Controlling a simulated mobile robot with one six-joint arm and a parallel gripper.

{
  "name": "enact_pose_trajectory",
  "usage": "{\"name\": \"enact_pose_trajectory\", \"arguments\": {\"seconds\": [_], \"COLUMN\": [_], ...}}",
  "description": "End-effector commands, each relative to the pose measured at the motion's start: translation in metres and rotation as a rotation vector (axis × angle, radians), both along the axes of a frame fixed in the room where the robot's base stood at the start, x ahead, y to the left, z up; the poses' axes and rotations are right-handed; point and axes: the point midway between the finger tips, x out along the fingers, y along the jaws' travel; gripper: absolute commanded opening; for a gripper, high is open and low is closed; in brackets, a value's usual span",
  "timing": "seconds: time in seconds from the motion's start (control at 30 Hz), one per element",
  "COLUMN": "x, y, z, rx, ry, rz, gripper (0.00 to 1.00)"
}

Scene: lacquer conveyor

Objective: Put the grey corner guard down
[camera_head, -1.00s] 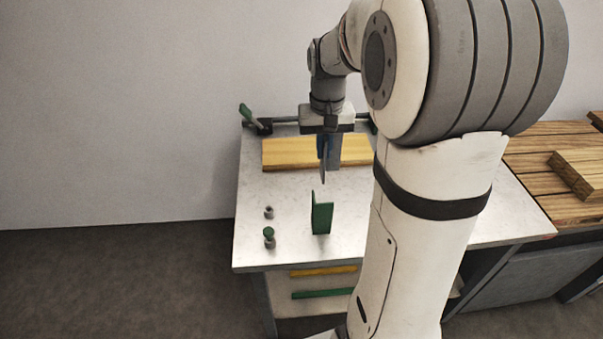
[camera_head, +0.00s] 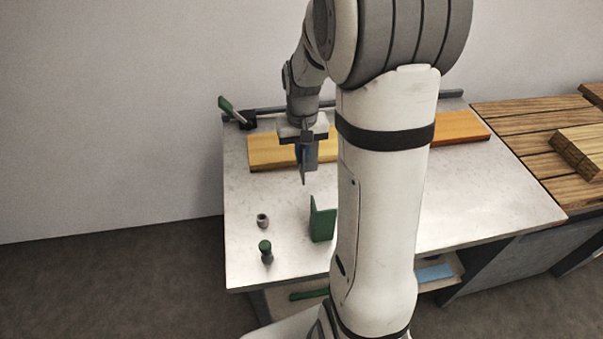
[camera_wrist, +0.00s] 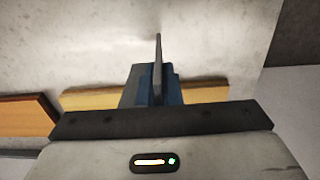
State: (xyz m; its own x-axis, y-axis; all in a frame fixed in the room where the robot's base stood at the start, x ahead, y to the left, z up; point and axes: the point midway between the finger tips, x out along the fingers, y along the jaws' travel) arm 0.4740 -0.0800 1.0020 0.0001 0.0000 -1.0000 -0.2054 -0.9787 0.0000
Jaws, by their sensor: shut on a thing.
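My gripper (camera_head: 304,160) is shut on the grey corner guard (camera_head: 303,176), a thin upright plate that points down between the jaws. It hangs above the white table, in front of the yellow board. In the wrist view the grey corner guard (camera_wrist: 158,55) shows nearly edge-on, between the blue jaw pads of my gripper (camera_wrist: 156,84). Whether its lower end touches the table is hard to tell. A green corner guard (camera_head: 322,220) stands upright on the table, nearer the front edge.
The white table (camera_head: 245,250) holds a yellow board (camera_head: 270,152), an orange board (camera_head: 462,128), a small grey cylinder (camera_head: 263,221) and a green-topped knob (camera_head: 266,251). A green-handled clamp (camera_head: 236,113) sits at the back left. My arm hides the table's middle. Wooden planks (camera_head: 530,150) lie at right.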

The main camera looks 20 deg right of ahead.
Motion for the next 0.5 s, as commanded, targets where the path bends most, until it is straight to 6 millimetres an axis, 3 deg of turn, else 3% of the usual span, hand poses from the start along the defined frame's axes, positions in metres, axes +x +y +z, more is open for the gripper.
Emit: {"name": "enact_pose_trajectory", "arguments": {"seconds": [0.4, 0.5], "x": [0.0, 0.0], "y": [0.001, 0.001], "z": [-0.05, -0.054], "rx": [0.0, 0.0], "ry": [0.002, 0.001], "rz": [0.002, 0.002], "gripper": [0.0, 0.0]}}
